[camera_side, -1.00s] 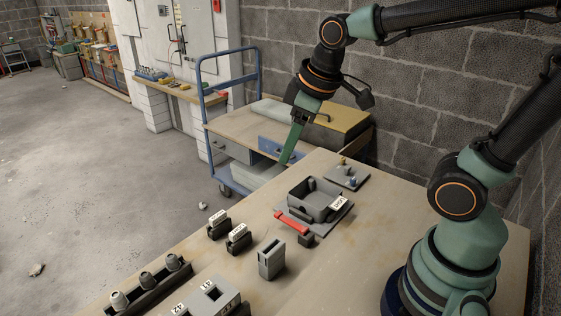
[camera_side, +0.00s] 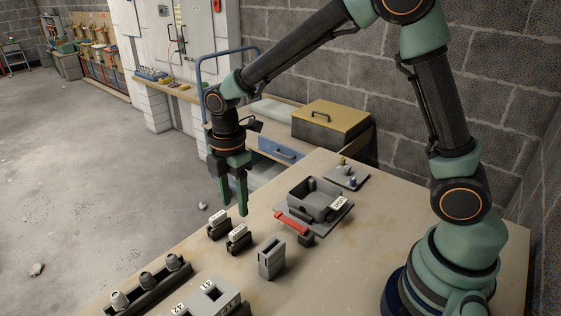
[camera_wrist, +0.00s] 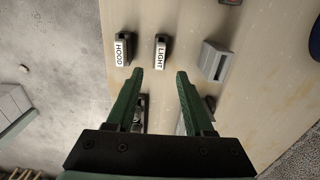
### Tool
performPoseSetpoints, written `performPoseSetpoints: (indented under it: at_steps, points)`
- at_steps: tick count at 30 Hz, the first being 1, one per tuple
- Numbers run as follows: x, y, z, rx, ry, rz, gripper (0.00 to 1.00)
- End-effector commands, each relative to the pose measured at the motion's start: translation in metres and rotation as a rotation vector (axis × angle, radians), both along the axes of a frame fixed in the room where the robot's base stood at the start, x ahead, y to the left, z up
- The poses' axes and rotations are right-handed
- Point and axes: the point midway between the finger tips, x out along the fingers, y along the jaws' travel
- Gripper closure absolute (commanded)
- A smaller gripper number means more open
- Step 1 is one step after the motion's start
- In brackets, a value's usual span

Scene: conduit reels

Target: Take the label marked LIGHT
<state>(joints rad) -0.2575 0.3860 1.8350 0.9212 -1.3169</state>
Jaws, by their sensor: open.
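The LIGHT label (camera_wrist: 161,52) is a white plate with black letters, standing in a dark holder on the table. From its place between the other label and the grey box, it is the right-hand label (camera_side: 238,234) of the pair in the side view. My gripper (camera_side: 235,208) points down with its fingers apart, above and a little behind the label pair. In the wrist view my gripper (camera_wrist: 160,72) has nothing between its fingertips, and the LIGHT label lies just beyond them, between their lines. The fingers do not touch it.
The HOOD label (camera_wrist: 122,48) stands close beside, left of LIGHT. A grey slotted box (camera_side: 271,259) stands on the other side. A grey open tray (camera_side: 308,207) with a red bar (camera_side: 291,222) lies farther right. A rack of grey knobs (camera_side: 150,287) is in front.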

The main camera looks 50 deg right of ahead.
Motion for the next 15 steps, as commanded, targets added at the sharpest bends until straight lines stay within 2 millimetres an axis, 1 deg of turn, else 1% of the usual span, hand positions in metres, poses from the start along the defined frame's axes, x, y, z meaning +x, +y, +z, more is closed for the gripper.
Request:
performPoseSetpoints:
  at_steps: [15]
  points:
    - [-0.001, -0.001, -0.055, -0.001, 0.003, -0.004, 0.47]
